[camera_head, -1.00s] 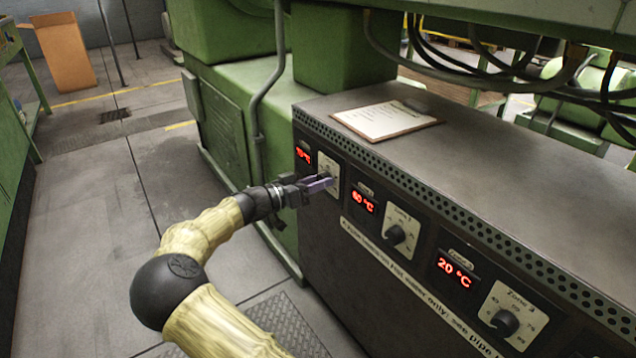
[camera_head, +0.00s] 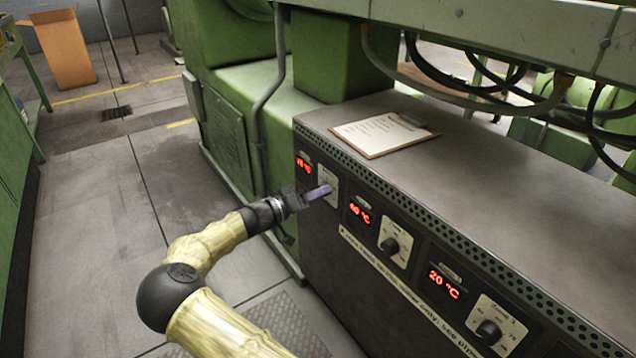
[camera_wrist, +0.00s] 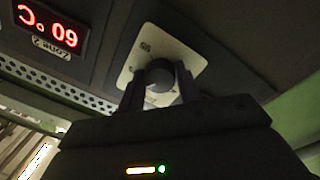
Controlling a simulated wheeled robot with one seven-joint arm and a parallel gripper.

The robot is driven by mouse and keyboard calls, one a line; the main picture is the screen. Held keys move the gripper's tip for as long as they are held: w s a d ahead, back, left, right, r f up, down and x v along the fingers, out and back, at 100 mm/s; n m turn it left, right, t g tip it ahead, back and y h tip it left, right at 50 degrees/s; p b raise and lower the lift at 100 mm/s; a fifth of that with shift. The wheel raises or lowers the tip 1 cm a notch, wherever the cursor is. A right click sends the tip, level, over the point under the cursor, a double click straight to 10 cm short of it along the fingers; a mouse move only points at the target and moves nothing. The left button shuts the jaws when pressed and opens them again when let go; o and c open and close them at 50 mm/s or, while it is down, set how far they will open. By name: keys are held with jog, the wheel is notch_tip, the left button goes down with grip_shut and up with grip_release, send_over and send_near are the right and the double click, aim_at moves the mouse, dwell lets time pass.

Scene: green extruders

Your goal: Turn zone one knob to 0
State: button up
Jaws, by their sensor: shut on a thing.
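The zone one knob is at the far left end of the control panel and is hidden behind my fingers in the head view. Its white dial plate (camera_head: 327,172) shows around them. In the wrist view the round dark knob (camera_wrist: 160,76) sits between my two fingers, over its white plate. My gripper (camera_head: 326,190) is shut on this knob; its fingers also show in the wrist view (camera_wrist: 160,88). The red zone one display (camera_head: 303,164) is left of the plate; its digits are too blurred to read surely. The knob's pointer is hidden.
The zone 2 display (camera_head: 360,211) reads 60 °C, with its knob (camera_head: 390,246) to the right. The zone 3 display (camera_head: 444,285) reads 20 °C, with its knob (camera_head: 488,332) further right. A clipboard (camera_head: 384,132) lies on the cabinet top (camera_head: 480,165).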

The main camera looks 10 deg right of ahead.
jog(key=shift+a+r+n+t+y+p, duration=0.15)
jog(key=shift+n+t+p, duration=0.15)
jog(key=shift+n+p, duration=4.2)
jog(key=shift+d+n+t+y+p, duration=0.1)
jog(key=shift+n+t+y+p, duration=0.15)
jog(key=shift+n+p, duration=4.25)
jog(key=shift+a+r+n+t+y+p, duration=0.25)
jog(key=shift+n+p, duration=1.75)
jog(key=shift+n, duration=5)
jog(key=shift+d+f, duration=0.15)
jog(key=shift+f, duration=0.1)
jog(key=o, duration=1)
jog(key=shift+d, duration=0.1)
